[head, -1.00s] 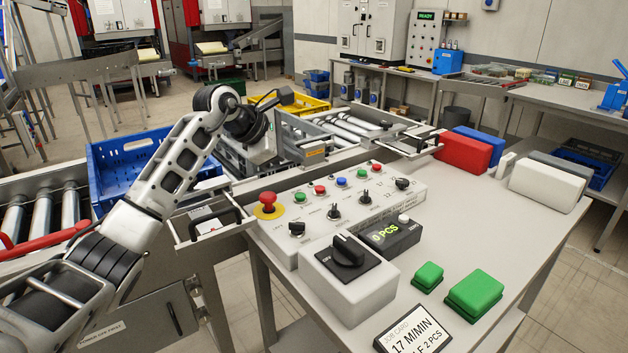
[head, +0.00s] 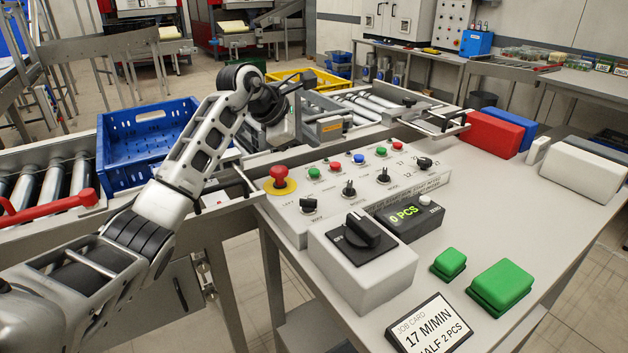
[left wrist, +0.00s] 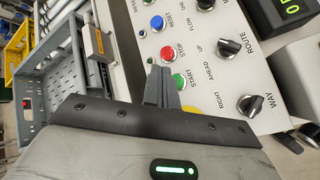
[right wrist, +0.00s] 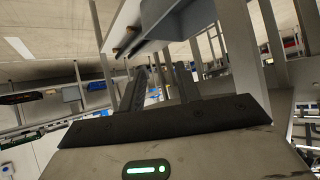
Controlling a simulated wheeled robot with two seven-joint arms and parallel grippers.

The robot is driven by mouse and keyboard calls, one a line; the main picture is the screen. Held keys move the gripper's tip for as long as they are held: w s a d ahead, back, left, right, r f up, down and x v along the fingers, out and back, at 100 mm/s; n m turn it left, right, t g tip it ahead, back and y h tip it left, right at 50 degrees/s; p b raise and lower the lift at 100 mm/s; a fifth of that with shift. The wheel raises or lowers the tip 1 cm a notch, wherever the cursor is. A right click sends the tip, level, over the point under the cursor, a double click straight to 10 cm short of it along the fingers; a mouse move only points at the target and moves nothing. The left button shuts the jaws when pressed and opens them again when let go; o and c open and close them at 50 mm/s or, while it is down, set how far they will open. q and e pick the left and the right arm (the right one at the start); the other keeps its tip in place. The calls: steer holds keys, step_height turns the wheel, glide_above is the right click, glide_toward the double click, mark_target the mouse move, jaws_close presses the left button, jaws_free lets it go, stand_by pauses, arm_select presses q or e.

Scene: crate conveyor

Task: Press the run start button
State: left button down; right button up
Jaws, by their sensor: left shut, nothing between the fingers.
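The green run start button (head: 314,172) sits in the row of buttons on the white control panel (head: 290,229), between the red mushroom button and a red button. In the left wrist view the green button (left wrist: 179,81), marked START, lies just right of the fingers, beside the red STOP button (left wrist: 168,54). My left gripper (left wrist: 160,72) is shut and empty, pointing at the panel. In the head view its body (head: 285,128) is beyond the panel's left end; its fingertips are hard to make out. I cannot tell any contact. My right gripper (right wrist: 157,82) shows only in its wrist view, fingers apart and empty.
The red mushroom button (head: 281,176) on its yellow base is close to the start button. Selector knobs stand in front of the row. A large black knob (head: 355,232) sits on a box nearer me. A blue crate (head: 150,140) is left, behind my arm.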

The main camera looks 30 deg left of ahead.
mark_target(309, 172)
arm_select(q)
step_height(309, 172, down, 3)
steer(key=shift+f+b, duration=0.2)
steer(key=shift+b, duration=0.65)
steer(key=shift+f, duration=0.35)
arm_select(e)
steer(key=shift+w+a+f, duration=0.15)
steer(key=shift+a+f, duration=0.1)
steer(key=shift+a+m, duration=0.1)
steer(key=shift+m, duration=0.2)
steer(key=shift+f, duration=0.1)
arm_select(q)
steer(key=shift+f, duration=0.1)
stand_by(0.4)
steer(key=shift+f+b, duration=0.35)
steer(key=shift+b, duration=0.1)
arm_select(e)
steer(key=shift+f, duration=0.2)
arm_select(q)
steer(key=shift+f+b, duration=0.3)
steer(key=shift+f, duration=0.25)
arm_select(e)
steer(key=shift+f, duration=0.3)
